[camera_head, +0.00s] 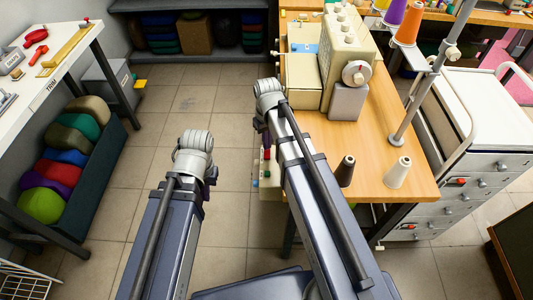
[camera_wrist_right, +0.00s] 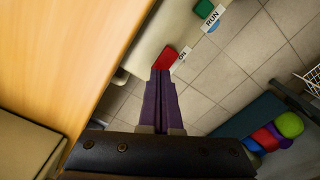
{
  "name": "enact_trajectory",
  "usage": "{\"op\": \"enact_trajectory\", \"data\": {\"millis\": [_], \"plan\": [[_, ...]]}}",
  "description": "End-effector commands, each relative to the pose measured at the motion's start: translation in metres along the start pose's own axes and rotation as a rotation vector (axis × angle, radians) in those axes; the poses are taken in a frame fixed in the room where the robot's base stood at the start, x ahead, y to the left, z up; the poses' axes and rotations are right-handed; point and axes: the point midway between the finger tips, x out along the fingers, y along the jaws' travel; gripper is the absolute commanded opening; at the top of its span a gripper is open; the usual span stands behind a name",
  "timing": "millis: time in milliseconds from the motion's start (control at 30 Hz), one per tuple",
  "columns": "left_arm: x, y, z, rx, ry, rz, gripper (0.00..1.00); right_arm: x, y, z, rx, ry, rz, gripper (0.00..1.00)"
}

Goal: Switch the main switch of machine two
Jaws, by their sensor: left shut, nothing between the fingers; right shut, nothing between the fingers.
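A cream sewing machine (camera_head: 345,45) stands on the wooden table (camera_head: 385,140); I cannot read a machine number. A pale control box (camera_head: 271,190) with small coloured controls is at the table's left side, partly behind my right arm. In the right wrist view a red switch (camera_wrist_right: 165,58) sits beside an "ON" label, with a green button (camera_wrist_right: 204,9) by a "RUN" label further up. My right gripper (camera_wrist_right: 162,74) is shut and empty, its purple fingertips at the red switch's lower edge; contact is unclear. My left gripper (camera_head: 211,178) is shut and empty over the floor.
Dark and white thread cones (camera_head: 398,173) stand on the table near its front edge. A white drawer cart (camera_head: 470,150) is at the right. A bin of coloured bundles (camera_head: 75,165) is under the left workbench (camera_head: 60,60). The tiled floor between is clear.

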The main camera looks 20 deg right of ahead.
Motion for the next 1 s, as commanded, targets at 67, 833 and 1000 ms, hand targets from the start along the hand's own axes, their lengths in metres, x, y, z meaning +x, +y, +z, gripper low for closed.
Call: {"op": "enact_trajectory", "data": {"millis": [67,833,1000], "plan": [[0.002,0.0,0.0,0.0,0.0,0.0,0.0,0.002,0.0,0.0,0.0,0.0,0.0,0.0],[0.013,0.001,-0.001,0.0,0.0,0.0,0.0,0.013,0.0,0.0,0.0,0.0,0.0,0.0],[0.015,0.002,-0.001,0.0,0.0,0.0,0.0,0.015,0.0,0.0,0.0,0.0,0.0,0.0]]}}
